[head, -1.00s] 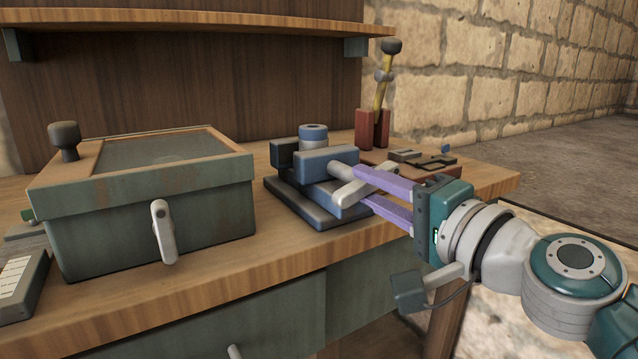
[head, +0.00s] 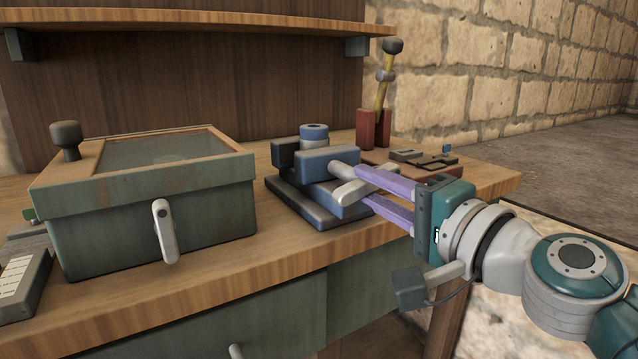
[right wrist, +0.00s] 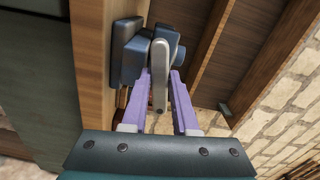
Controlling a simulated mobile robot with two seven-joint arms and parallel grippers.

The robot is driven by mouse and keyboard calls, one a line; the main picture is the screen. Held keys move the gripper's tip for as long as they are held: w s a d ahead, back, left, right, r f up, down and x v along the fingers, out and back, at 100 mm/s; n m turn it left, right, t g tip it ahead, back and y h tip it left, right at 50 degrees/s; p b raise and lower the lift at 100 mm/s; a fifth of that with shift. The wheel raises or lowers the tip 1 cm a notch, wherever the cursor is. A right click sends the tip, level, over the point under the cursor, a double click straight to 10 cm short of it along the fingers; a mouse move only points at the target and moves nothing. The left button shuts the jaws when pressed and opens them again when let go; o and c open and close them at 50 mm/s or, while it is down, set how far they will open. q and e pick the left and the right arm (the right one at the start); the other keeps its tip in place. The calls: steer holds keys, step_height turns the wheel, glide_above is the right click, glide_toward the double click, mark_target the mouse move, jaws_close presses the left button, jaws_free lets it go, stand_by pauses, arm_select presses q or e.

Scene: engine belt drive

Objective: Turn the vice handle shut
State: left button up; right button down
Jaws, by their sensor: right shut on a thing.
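The blue vice (head: 331,163) stands on a dark base on the bench top, right of the green box. Its light grey handle (head: 350,192) is on the side facing my right arm and lies slanted in the head view. My right gripper (head: 360,187), with purple fingers, reaches the vice from the right and is shut on the handle. In the right wrist view the handle (right wrist: 160,80) sits between the two purple fingers, in front of the vice (right wrist: 127,55). The fingers partly hide the handle in the head view. My left gripper is not in view.
A green box (head: 150,215) with a grey lever and a dark knob stands on the left of the bench (head: 290,262). A yellow lever (head: 382,90) in a red bracket stands behind the vice. A reddish board (head: 430,170) with small parts lies at the right.

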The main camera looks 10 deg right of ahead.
steer(key=shift+r+m, duration=0.35)
steer(key=shift+m, duration=0.65)
stand_by(0.6)
stand_by(0.3)
steer(key=c, duration=1)
jaws_free()
steer(key=shift+s, duration=0.1)
steer(key=shift+o, duration=1.4)
steer(key=shift+f, duration=0.25)
steer(key=shift+s, duration=0.1)
steer(key=v, duration=1)
